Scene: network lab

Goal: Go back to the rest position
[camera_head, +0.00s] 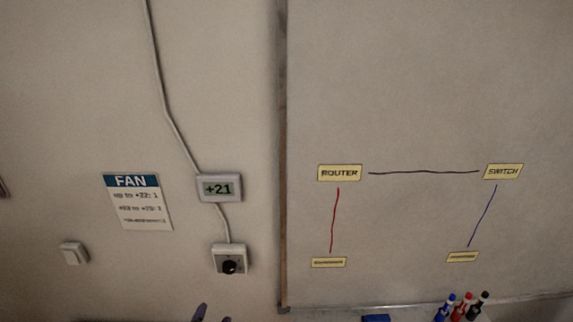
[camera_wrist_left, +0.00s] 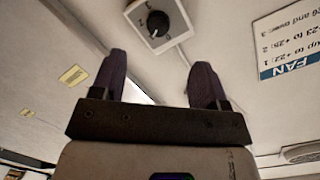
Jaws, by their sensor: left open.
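My left gripper (camera_wrist_left: 162,82) is open and empty in the left wrist view, its two dark fingers spread. The white knob box (camera_wrist_left: 160,25) with a black dial shows beyond the fingertips, apart from them as far as I can see. In the head view only dark purple fingertips (camera_head: 212,316) show at the bottom edge, below the knob box (camera_head: 230,258). My right gripper is in neither view.
The wall holds a "+21" display (camera_head: 219,188), a FAN notice (camera_head: 137,202) and a light switch (camera_head: 74,253). A whiteboard (camera_head: 420,100) with ROUTER and SWITCH labels is at right. Markers (camera_head: 463,307) and a blue eraser (camera_head: 376,318) sit at its lower edge.

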